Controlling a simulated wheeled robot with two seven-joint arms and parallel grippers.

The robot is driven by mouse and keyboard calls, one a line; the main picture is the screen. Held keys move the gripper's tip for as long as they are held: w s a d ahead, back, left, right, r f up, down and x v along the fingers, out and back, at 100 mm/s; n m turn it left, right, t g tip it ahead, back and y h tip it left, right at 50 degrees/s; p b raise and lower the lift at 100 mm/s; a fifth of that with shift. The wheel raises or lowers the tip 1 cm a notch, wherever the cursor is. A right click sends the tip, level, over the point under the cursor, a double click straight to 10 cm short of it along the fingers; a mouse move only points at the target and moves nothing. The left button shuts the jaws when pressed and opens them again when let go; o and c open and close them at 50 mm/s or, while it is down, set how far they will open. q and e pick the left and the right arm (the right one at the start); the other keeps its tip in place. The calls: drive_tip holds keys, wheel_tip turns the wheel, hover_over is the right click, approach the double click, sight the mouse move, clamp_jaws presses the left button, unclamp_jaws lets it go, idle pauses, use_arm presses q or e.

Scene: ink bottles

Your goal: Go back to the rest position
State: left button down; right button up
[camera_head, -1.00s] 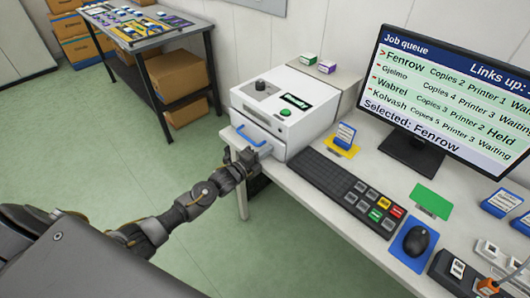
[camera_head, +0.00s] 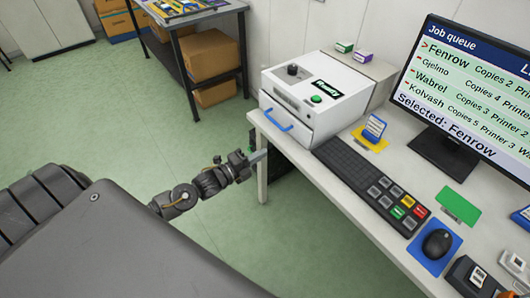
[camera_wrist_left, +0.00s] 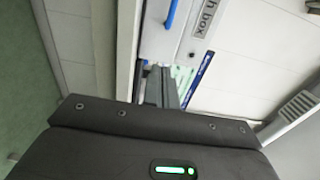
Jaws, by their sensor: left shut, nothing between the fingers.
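My left gripper (camera_head: 258,157) is shut and empty, held in the air just left of the desk's front corner. In the head view it is below and left of the white printer (camera_head: 318,88), apart from its blue handle (camera_head: 277,121). In the left wrist view the shut fingers (camera_wrist_left: 160,88) point toward the printer's front, where the blue handle (camera_wrist_left: 171,14) and part of a label show. My right gripper is out of view.
The desk edge (camera_head: 310,190) runs close to my left gripper. A keyboard (camera_head: 345,163), a monitor (camera_head: 465,85) and a mouse (camera_head: 437,243) are on the desk. A shelf table with boxes (camera_head: 204,57) stands behind. The green floor (camera_head: 110,120) at left is open.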

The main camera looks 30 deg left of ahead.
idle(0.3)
use_arm(q)
drive_tip(key=s+a+f+n+g+y, duration=0.15)
drive_tip(key=a+f+n, duration=0.25)
drive_tip(key=f, duration=0.4)
drive_tip(key=s+a+f+n+g+y, duration=0.1)
drive_tip(key=a+f+n+g+y, duration=0.15)
drive_tip(key=f+n, duration=0.4)
drive_tip(key=s+a+f+n+g+y, duration=0.2)
drive_tip(key=s+f, duration=0.4)
drive_tip(key=f, duration=0.3)
drive_tip(key=s+a+f+n+g+y, duration=0.1)
drive_tip(key=s+a+f+n+g, duration=0.1)
drive_tip(key=s+f, duration=0.5)
drive_tip(key=s+d+f+n+g, duration=0.2)
drive_tip(key=s+f, duration=0.5)
drive_tip(key=s+d+f+n+g, duration=0.2)
drive_tip(key=s+f+g, duration=0.1)
drive_tip(key=s+f, duration=0.4)
drive_tip(key=s+d+f+g, duration=0.1)
drive_tip(key=s+d, duration=0.4)
drive_tip(key=s, duration=0.2)
drive_tip(key=s+d+f+n+g, duration=0.1)
drive_tip(key=s+d, duration=0.3)
drive_tip(key=s, duration=0.4)
drive_tip(key=shift+d+f+g, duration=0.3)
drive_tip(key=shift+d+f, duration=0.05)
drive_tip(key=shift+f, duration=0.25)
